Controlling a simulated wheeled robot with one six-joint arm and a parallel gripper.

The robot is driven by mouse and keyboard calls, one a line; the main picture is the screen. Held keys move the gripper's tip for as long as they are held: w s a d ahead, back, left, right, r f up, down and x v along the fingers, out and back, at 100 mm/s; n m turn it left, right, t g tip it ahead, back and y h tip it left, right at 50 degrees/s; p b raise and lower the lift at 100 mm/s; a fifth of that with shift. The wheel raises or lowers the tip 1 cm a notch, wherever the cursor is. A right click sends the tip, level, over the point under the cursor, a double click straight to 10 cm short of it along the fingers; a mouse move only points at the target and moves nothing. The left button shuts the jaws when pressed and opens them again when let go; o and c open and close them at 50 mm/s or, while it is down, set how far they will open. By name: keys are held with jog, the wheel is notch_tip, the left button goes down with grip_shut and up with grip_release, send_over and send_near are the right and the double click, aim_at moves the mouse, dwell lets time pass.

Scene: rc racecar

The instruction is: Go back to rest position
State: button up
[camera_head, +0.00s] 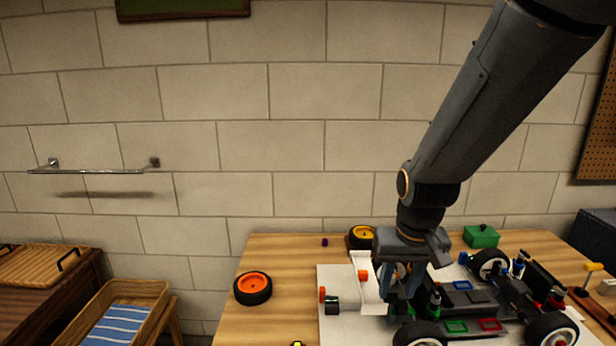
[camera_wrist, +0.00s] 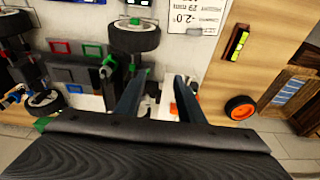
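My gripper (camera_head: 402,300) points down over the left end of the racecar (camera_head: 470,300) on the table. In the wrist view its two fingers (camera_wrist: 158,85) are apart, with a gap between them. A white part (camera_head: 370,290) with orange pieces lies beside and partly behind the fingers; I cannot tell whether they touch it. The car has black wheels (camera_head: 420,335) and green, red and blue pieces. The fingers and arm hide some of the car's left end.
A loose orange-hubbed wheel (camera_head: 253,287) lies on the wooden table (camera_head: 290,260) at left. A yellow-hubbed wheel (camera_head: 361,236) and a green box (camera_head: 481,236) stand at the back. A white printed sheet (camera_wrist: 200,45) lies under the car. The air above the table's left side is clear.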

jog(key=s+f+g+b, duration=0.2)
jog(key=s+f+b, duration=0.3)
jog(key=s+f, duration=0.3)
jog(key=s+d, duration=0.1)
jog(key=s, duration=0.1)
jog(key=shift+s+b, duration=0.35)
jog(key=shift+s, duration=0.05)
